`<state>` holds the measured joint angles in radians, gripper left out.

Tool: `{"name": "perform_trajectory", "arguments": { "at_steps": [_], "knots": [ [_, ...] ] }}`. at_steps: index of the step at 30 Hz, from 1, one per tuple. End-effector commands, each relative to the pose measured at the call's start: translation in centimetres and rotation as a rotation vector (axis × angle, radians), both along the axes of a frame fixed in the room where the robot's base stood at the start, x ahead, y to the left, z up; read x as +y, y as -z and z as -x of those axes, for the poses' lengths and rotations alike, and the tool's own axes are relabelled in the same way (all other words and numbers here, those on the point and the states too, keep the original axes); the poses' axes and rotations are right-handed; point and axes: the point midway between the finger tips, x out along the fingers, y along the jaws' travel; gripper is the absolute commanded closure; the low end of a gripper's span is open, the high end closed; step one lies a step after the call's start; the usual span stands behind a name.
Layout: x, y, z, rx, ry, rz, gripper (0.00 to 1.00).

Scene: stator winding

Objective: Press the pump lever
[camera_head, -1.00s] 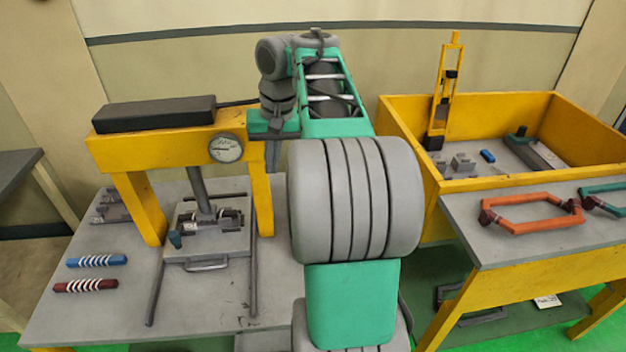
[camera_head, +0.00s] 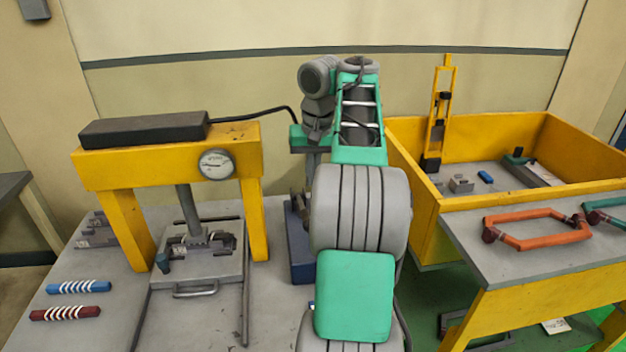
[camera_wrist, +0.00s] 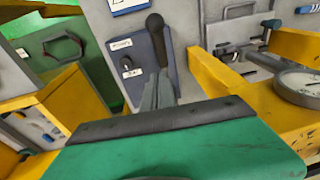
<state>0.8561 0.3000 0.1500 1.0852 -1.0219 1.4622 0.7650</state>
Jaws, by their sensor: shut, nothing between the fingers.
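The pump is a blue-grey box (camera_head: 301,252) on the table, right of the yellow press and partly hidden by my arm. In the wrist view its labelled face (camera_wrist: 125,55) shows beside the pump lever (camera_wrist: 156,28), a dark handle with a rounded black end. My gripper (camera_wrist: 160,78) is shut and empty, its grey fingers pointing at the lever's lower part. I cannot tell whether they touch it. In the head view my gripper (camera_head: 312,175) points down above the pump, and the lever is mostly hidden.
The yellow press (camera_head: 165,155) with its round gauge (camera_head: 217,164) stands close on the left, a hose running from its black top unit. A yellow bin (camera_head: 560,150) is on the right. Blue (camera_head: 79,287) and red (camera_head: 65,313) coils lie at the table's left.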

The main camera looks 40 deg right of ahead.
Motion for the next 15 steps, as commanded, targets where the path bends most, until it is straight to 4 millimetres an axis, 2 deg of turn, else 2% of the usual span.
{"name": "perform_trajectory", "arguments": {
  "at_steps": [1,6,10,15],
  "knots": [
    [0.0,2.3,-0.2,0.0,-0.002,0.0,1.0],
    [0.3,5.5,-0.3,-0.002,-0.003,0.002,1.0],
    [1.1,6.9,0.1,-0.001,-0.002,0.001,1.0],
    [1.5,7.3,0.4,-0.001,-0.002,0.001,1.0]
  ]
}}
